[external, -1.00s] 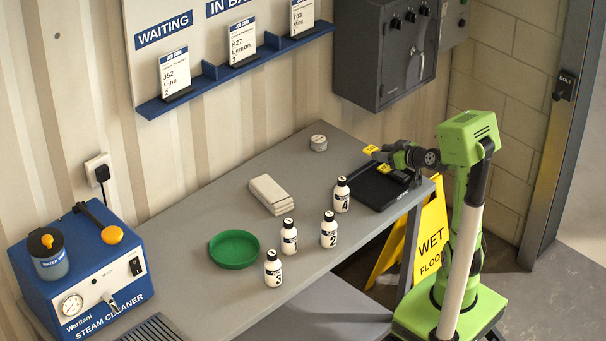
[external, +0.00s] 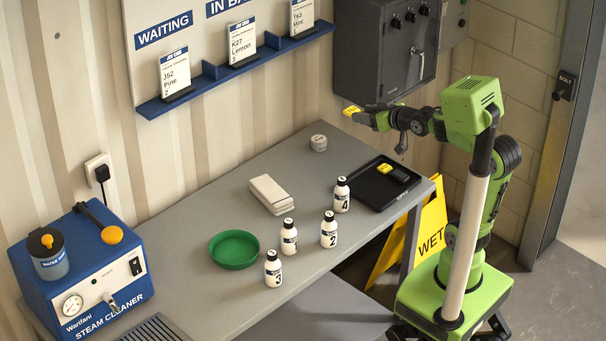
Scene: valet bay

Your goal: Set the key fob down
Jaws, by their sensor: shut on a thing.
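My gripper (external: 367,117) is raised above the back right of the bench, below the grey wall cabinet. It is shut on the key fob (external: 352,110), of which a small yellow end shows at the fingertips. The rest of the fob is hidden or too small to make out. The fob is in the air, clear of the bench and of the black tray (external: 368,191) below.
A similar black and yellow item (external: 399,174) lies on the tray. Several white bottles (external: 329,231), a green dish (external: 234,249), a pale block (external: 271,194) and a small round tin (external: 318,143) stand on the bench. The grey cabinet (external: 384,52) is close behind my gripper.

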